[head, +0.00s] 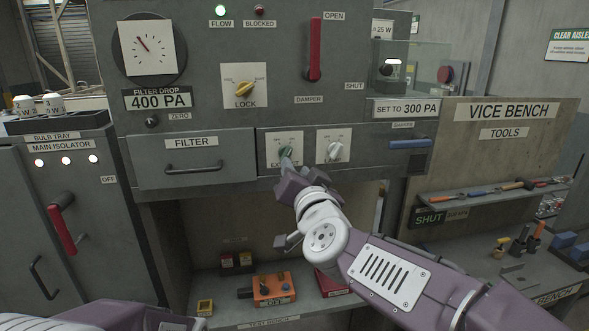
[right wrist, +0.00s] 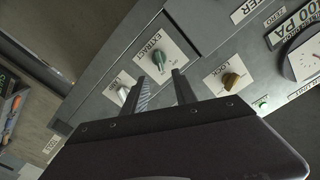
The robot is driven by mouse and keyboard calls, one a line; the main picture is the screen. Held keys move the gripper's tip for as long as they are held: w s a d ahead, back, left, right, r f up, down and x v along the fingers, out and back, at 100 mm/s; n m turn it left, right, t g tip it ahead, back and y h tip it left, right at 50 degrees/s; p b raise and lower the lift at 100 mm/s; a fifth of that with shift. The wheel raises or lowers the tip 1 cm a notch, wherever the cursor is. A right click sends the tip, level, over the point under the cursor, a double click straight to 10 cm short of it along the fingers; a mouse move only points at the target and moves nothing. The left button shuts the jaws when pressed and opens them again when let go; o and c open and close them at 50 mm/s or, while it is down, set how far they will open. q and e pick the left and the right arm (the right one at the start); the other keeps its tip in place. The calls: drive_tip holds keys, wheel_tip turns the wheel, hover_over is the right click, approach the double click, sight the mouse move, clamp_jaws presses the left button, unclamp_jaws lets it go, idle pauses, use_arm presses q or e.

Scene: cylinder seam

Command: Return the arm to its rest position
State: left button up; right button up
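My right gripper (head: 289,172) is in front of the grey panel, just below and close to the green extract knob (head: 286,153). In the right wrist view its two fingers (right wrist: 162,77) are apart, with nothing between them. There the green knob (right wrist: 159,60) lies just beyond the fingertips, and I see no contact. My right arm (head: 385,277) reaches in from the lower right. Purple and white parts of my left arm (head: 105,316) show at the bottom left; the left gripper is out of view.
A white knob (head: 335,151) sits right of the extract knob, and a yellow lock knob (head: 244,89) above left. The filter drawer handle (head: 194,167) is to the left. Below the panel is an open bay with an orange box (head: 274,289). A tool shelf (head: 476,203) stands right.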

drive_tip(key=shift+w, duration=0.2)
drive_tip(key=w+d+f+m+h+b, duration=0.1)
drive_tip(key=w+d+f+h+b, duration=0.25)
drive_tip(key=d+f, duration=0.65)
drive_tip(key=s+d+f+n+g+b, duration=0.1)
drive_tip(key=d+f+g+b, duration=0.15)
drive_tip(key=f, duration=0.45)
drive_tip(key=s+d+f+n+g+b, duration=0.1)
drive_tip(key=d+f+g, duration=0.15)
drive_tip(key=f, duration=0.55)
drive_tip(key=s+d+f+n+g+b, duration=0.1)
drive_tip(key=s+d+f+g, duration=0.1)
drive_tip(key=s+f, duration=0.35)
drive_tip(key=s+d+f+g, duration=0.1)
drive_tip(key=s+f+g, duration=0.1)
drive_tip(key=f, duration=0.6)
drive_tip(key=s+f+g, duration=0.3)
drive_tip(key=s+f, duration=0.2)
drive_tip(key=s, duration=0.4)
drive_tip(key=s+d+f+n+g, duration=0.1)
drive_tip(key=s+f+g, duration=0.3)
drive_tip(key=s, duration=0.5)
drive_tip(key=shift+d+f+h, duration=0.25)
drive_tip(key=shift+f+h, duration=0.1)
drive_tip(key=shift+f, duration=0.2)
